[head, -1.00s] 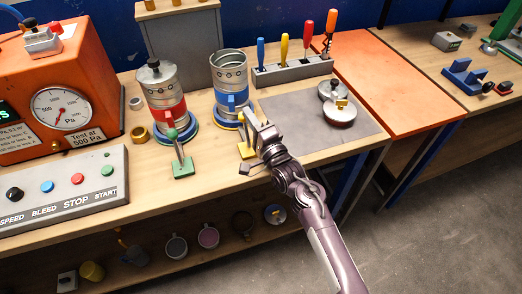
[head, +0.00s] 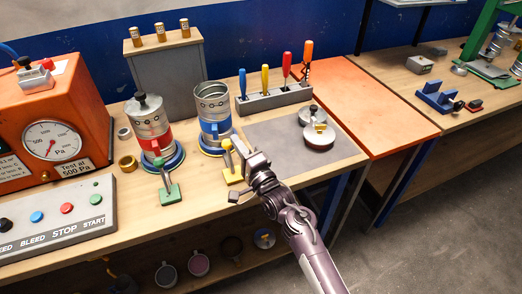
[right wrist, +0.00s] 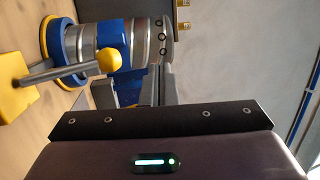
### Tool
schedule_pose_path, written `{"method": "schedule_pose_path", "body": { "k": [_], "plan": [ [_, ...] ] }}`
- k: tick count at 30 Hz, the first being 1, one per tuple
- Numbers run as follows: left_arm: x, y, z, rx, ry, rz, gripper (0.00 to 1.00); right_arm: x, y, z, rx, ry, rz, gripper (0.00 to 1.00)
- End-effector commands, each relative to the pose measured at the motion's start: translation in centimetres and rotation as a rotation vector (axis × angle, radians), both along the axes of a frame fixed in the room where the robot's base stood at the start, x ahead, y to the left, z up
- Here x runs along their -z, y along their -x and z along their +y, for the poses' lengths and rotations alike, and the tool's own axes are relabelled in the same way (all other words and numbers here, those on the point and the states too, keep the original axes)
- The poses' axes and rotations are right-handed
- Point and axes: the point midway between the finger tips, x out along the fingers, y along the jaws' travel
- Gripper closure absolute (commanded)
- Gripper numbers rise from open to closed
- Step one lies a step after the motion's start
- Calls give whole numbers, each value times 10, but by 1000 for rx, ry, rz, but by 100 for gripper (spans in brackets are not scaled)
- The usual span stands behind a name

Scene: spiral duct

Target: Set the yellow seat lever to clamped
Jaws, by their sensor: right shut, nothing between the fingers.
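The yellow seat lever (head: 232,160) rises from a yellow block on the bench in front of the blue-banded can (head: 213,110). Its ball knob is up and leans slightly toward the can. In the right wrist view the yellow knob (right wrist: 109,60) is left of my fingers, with its rod running to the yellow base (right wrist: 18,90). My right gripper (head: 240,143) is shut and empty, close beside the knob on its right. The right wrist view shows the shut fingers (right wrist: 168,85); I cannot tell whether they touch the lever. My left gripper is not in view.
A green lever (head: 166,181) stands in front of the red-banded can (head: 152,125). The orange gauge box (head: 60,90) and button panel (head: 60,220) are at left. A screwdriver rack (head: 273,97) is behind.

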Motion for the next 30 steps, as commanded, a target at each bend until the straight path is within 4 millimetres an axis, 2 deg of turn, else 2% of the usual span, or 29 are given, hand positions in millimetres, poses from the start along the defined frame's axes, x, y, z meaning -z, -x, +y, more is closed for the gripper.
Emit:
{"method": "schedule_pose_path", "body": {
  "k": [7,15,18,30],
  "plan": [
    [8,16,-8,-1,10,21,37,-15,22,-14,2,0,-1,100],
    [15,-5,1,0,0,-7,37,-40,52,-33,1,1,-2,100],
    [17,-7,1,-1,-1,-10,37,-48,60,-38,1,0,-1,100],
    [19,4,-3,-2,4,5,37,-57,69,-43,0,1,0,100]
  ]
}}
